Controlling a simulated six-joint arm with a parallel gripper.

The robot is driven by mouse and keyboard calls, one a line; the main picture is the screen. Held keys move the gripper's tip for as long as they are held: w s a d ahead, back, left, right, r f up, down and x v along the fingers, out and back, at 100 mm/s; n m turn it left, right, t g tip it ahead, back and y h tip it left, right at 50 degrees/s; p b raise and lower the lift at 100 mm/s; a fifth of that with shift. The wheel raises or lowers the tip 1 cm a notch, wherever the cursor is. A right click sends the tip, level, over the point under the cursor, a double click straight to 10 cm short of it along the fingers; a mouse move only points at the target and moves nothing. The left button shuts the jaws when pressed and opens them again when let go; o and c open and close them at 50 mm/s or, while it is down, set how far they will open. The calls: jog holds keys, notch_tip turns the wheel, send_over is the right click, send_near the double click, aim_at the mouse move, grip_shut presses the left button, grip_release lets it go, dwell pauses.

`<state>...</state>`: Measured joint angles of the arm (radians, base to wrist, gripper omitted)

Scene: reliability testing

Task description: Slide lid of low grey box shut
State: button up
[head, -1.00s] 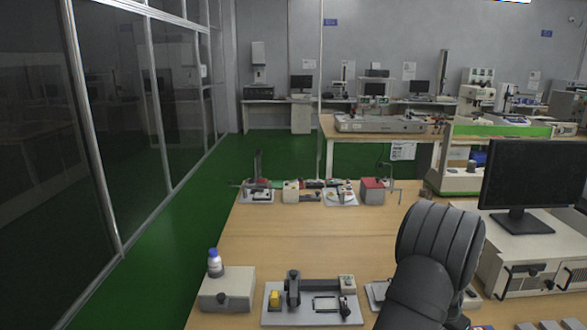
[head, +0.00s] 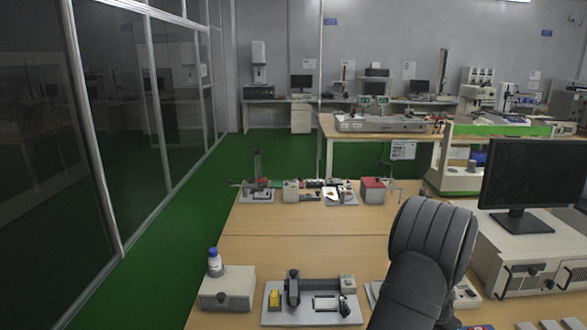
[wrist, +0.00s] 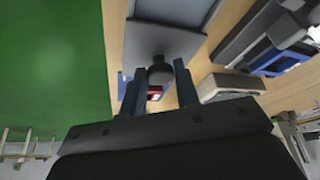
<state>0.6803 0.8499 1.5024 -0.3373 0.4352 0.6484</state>
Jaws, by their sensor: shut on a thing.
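In the wrist view, my gripper (wrist: 157,88) has its two dark blue fingers on either side of a dark round knob (wrist: 160,74) and is shut on it. The knob stands at the edge of a grey box-like body (wrist: 172,40) with a darker panel (wrist: 178,8) at the top. How far the lid is open is hard to tell. In the head view, a low grey box (head: 236,284) with a front knob sits at the near left of the table. I cannot tell whether it is the same box. My gripper is not visible there.
A white bottle with a blue cap (head: 215,263) stands at the left box. A grey fixture plate (head: 277,317) with a yellow block lies right of it. A monitor (head: 532,180) stands at the right. The middle of the table (head: 300,240) is clear.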

jog(key=shift+a, duration=2.85)
jog(key=o, duration=0.5)
jog(key=shift+r, duration=0.1)
notch_tip(320, 180, up, 5)
jog(key=shift+f, duration=0.1)
